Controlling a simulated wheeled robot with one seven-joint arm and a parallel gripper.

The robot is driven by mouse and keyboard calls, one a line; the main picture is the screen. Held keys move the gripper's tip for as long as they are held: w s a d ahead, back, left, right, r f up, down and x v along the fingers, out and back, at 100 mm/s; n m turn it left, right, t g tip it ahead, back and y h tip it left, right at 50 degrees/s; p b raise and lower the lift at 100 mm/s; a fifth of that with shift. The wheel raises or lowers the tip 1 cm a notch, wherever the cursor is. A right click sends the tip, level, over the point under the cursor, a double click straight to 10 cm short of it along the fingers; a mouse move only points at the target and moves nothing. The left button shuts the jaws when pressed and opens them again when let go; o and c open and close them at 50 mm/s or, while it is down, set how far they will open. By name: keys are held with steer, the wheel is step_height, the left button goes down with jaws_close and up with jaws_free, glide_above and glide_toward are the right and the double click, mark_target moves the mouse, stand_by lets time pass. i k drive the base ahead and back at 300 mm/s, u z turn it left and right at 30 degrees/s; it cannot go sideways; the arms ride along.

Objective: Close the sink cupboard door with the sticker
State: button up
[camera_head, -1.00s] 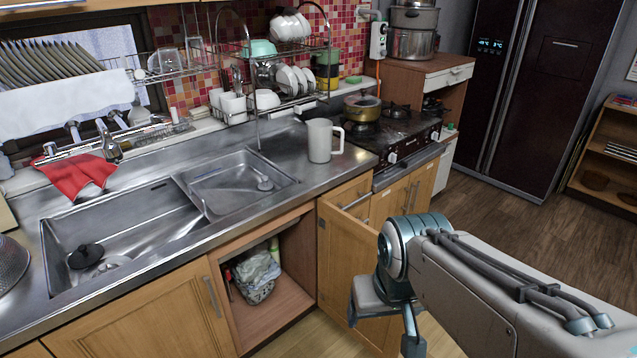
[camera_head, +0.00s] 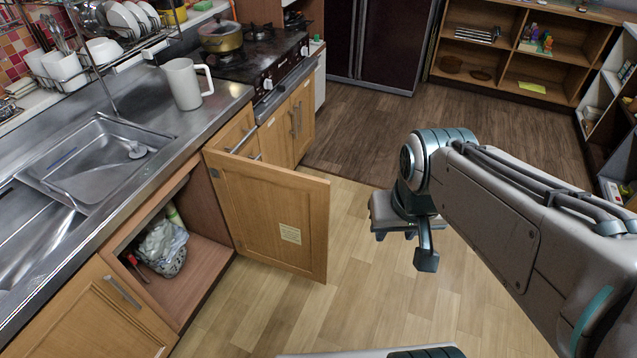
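The sink cupboard door (camera_head: 262,208) is wooden and stands wide open, hinged at the right side of the cupboard opening. A small pale sticker (camera_head: 290,233) is on its lower part, on the face turned towards me. The open sink cupboard (camera_head: 205,262) is left of the door. My gripper (camera_head: 408,236) hangs to the right of the door, over the floor, with a visible gap between them.
A white jug (camera_head: 186,84) stands on the counter near the stove (camera_head: 262,65). The floor (camera_head: 350,300) in front of the door is clear. A wooden shelf (camera_head: 520,62) stands at the back right.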

mark_target(277, 217)
steer(key=z, duration=0.8)
steer(key=i, duration=2.85)
steer(key=u, duration=3.8)
steer(key=k, duration=0.25)
steer(key=u, duration=0.35)
